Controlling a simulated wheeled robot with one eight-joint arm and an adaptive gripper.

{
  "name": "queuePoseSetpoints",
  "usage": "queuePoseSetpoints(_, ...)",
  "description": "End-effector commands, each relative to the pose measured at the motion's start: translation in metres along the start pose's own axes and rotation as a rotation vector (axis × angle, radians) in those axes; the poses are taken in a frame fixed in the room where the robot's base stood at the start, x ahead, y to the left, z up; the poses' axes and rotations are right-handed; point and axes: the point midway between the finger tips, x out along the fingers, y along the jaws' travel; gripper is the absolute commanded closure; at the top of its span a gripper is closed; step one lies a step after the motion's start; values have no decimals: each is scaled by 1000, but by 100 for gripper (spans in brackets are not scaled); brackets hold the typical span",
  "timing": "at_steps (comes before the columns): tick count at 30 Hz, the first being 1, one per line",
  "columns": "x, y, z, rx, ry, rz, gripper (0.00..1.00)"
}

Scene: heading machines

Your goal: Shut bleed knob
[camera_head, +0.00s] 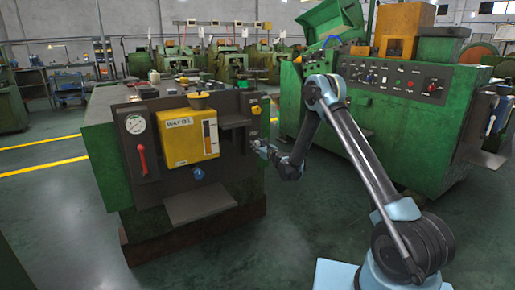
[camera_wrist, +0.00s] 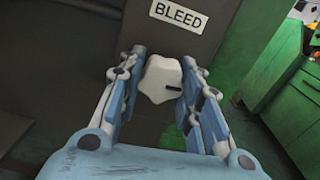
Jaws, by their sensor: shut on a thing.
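The bleed knob (camera_wrist: 158,80) is a pale, lobed knob with a dark mark on its face, in the wrist view. It sits on a dark plate below a white label (camera_wrist: 180,14) that reads BLEED. My gripper (camera_wrist: 160,88) has its two fingers on the left and right sides of the knob, shut on it. In the head view my gripper (camera_head: 262,148) is at the right end of the dark front panel of the green machine (camera_head: 112,180). The knob itself is too small to make out there.
The panel also carries a yellow box (camera_head: 188,146), a round gauge (camera_head: 135,123), a red lever (camera_head: 142,158) and a blue knob (camera_head: 198,174). A grey ledge (camera_head: 200,203) juts out below. A larger green machine (camera_head: 390,120) stands right; open floor lies in front.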

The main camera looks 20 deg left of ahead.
Motion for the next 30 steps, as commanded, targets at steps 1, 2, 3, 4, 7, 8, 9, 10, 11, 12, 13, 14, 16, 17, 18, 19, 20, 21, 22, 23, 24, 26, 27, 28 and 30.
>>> queuePoseSetpoints(1, 0, -2, 0, -27, 1, -4, 91)
queuePoseSetpoints(2, 0, -3, 0, -49, 1, -4, 91)
queuePoseSetpoints(3, 0, -3, 0, -79, 1, -4, 91)
queuePoseSetpoints(4, 0, -3, 0, -103, 1, -4, 91)
queuePoseSetpoints(7, 0, -3, 0, -191, 1, -4, 91)
queuePoseSetpoints(8, 0, -3, 0, -219, 1, -4, 91)
queuePoseSetpoints(9, 0, -4, 0, -257, 1, -4, 91)
queuePoseSetpoints(10, 0, -4, 0, -286, 1, -4, 91)
queuePoseSetpoints(11, 0, -4, 0, -314, 1, -4, 91)
queuePoseSetpoints(12, 0, -4, 0, -353, 1, -4, 91)
queuePoseSetpoints(13, 0, -4, 0, -382, 1, -4, 91)
queuePoseSetpoints(14, 0, -4, 0, -410, 2, -4, 91)
queuePoseSetpoints(16, 0, -4, 0, -477, 2, -4, 91)
queuePoseSetpoints(17, 0, -4, 0, -505, 2, -4, 91)
queuePoseSetpoints(18, 0, -4, 0, -544, 2, -4, 91)
queuePoseSetpoints(19, 0, -4, 0, -572, 2, -4, 91)
queuePoseSetpoints(20, 0, -4, 0, -601, 2, -4, 91)
queuePoseSetpoints(21, 0, -4, 0, -639, 2, -3, 91)
queuePoseSetpoints(22, 0, -5, 0, -668, 2, -3, 91)
queuePoseSetpoints(23, 0, -5, 0, -696, 2, -3, 91)
queuePoseSetpoints(24, 0, -5, 0, -734, 2, -3, 91)
queuePoseSetpoints(26, 0, -5, 0, -791, 2, -3, 91)
queuePoseSetpoints(27, 0, -5, 0, -829, 2, -3, 91)
queuePoseSetpoints(28, 0, -5, 1, -858, 2, -3, 91)
queuePoseSetpoints(30, -1, -5, 1, -924, 2, -2, 91)
